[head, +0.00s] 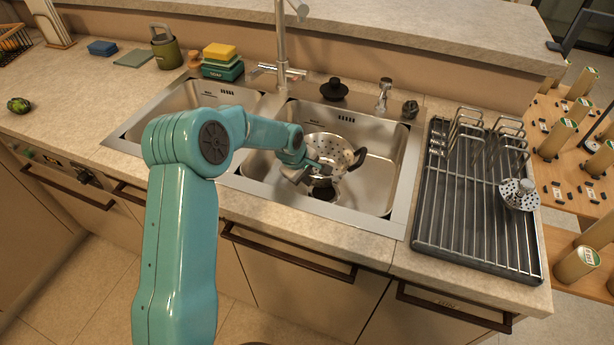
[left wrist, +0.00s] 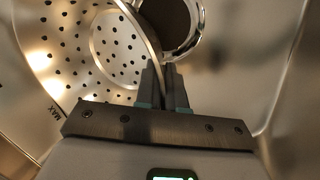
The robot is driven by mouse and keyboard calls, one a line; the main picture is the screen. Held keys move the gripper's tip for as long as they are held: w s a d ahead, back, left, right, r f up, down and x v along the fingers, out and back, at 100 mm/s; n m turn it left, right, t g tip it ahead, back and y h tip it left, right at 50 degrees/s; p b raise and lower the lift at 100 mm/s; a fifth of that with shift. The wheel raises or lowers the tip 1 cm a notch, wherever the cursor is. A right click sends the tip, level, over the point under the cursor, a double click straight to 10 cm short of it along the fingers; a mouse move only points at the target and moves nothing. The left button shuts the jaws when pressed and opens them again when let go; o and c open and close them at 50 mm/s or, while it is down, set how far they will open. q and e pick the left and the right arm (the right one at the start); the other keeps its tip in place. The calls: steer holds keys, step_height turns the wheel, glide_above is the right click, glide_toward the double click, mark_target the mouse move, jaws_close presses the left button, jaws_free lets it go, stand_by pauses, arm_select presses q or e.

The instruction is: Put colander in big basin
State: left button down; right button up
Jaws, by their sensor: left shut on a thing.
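The colander (head: 334,148) is a perforated metal bowl with dark handles, tilted in the right-hand, larger basin (head: 382,170) of the double sink. My left gripper (head: 318,172) is over that basin at the colander's near side, shut on its rim. In the left wrist view the fingers (left wrist: 163,85) meet at the rim of the colander (left wrist: 110,45), whose perforated wall lies left of them. The dark drain (left wrist: 172,22) shows beyond the fingers. Whether the colander touches the basin floor is hard to tell. My right gripper is not in view.
A tall faucet (head: 281,50) rises behind the sink between the basins. A black drain plug (head: 334,89) and a soap dispenser (head: 384,95) stand on the back ledge. A dish rack (head: 470,215) holding a small strainer (head: 519,194) lies to the right.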

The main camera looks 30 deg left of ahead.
arm_select(q)
steer(key=c, duration=1.2)
jaws_free()
steer(key=shift+f, duration=0.1)
steer(key=shift+c, duration=0.2)
steer(key=v, duration=1.2)
steer(key=shift+r, duration=0.2)
